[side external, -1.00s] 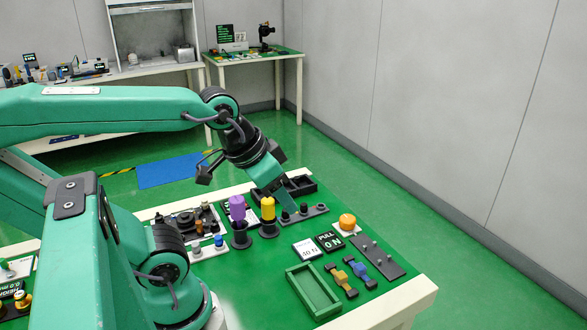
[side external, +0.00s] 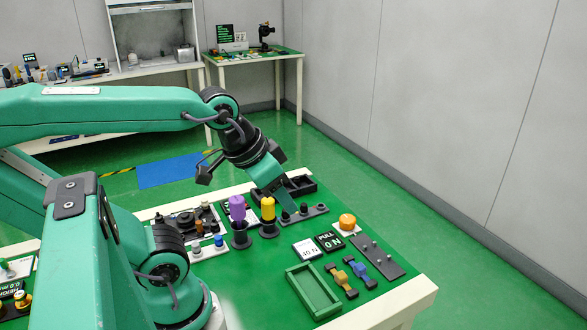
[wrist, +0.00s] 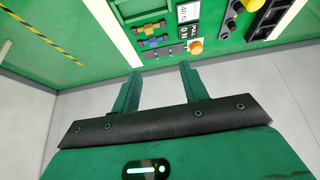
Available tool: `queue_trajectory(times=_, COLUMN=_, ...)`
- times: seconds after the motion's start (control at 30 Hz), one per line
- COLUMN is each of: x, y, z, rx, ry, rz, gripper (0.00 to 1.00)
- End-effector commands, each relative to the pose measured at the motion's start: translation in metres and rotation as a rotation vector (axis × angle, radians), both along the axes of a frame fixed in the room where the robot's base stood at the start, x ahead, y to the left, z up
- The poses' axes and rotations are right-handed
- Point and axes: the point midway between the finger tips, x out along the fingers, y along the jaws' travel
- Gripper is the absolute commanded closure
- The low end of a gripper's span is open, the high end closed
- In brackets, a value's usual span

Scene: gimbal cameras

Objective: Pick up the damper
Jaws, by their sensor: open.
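My gripper (side external: 287,204) is tilted down over the far part of the green table, just right of the yellow cylinder in the side view. In the wrist view its two green fingers (wrist: 157,72) are spread apart with nothing between them. No label tells which part is the damper. A purple cylinder (side external: 237,208) and a yellow cylinder (side external: 268,209) stand upright on dark round bases. A yellow clip-like part (side external: 341,279) and a blue one (side external: 364,273) lie side by side towards the right; the blue one (wrist: 152,42) and the yellow one (wrist: 151,29) also show in the wrist view.
An empty green tray (side external: 290,284) lies near the front edge. An orange knob (side external: 347,222), a "PULL 0 N" display (side external: 329,242), a white card (side external: 306,250) and a dark rail with pegs (side external: 390,262) are nearby. A black compartment tray (side external: 303,186) stands behind my gripper.

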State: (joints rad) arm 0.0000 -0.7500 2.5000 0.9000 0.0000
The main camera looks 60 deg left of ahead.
Motion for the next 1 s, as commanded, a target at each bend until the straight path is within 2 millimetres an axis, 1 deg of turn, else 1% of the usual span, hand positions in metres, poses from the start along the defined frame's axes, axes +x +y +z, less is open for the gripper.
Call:
queue_trajectory(times=0.1, x=0.0, y=0.0, z=0.0, rx=0.0, ry=0.0, rz=0.0, gripper=0.56)
queue_trajectory(times=0.13, x=0.0, y=0.0, z=0.0, rx=0.0, ry=0.0, rz=0.0, gripper=0.54)
queue_trajectory(times=0.37, x=0.0, y=0.0, z=0.0, rx=0.0, ry=0.0, rz=0.0, gripper=0.54)
queue_trajectory(times=0.57, x=0.006, y=0.003, z=0.001, rx=0.003, ry=0.014, rz=0.009, gripper=0.54)
queue_trajectory(times=0.77, x=0.025, y=0.014, z=0.003, rx=0.009, ry=0.055, rz=0.033, gripper=0.54)
queue_trajectory(times=1.0, x=0.059, y=0.036, z=0.0, rx=0.016, ry=0.127, rz=0.073, gripper=0.54)
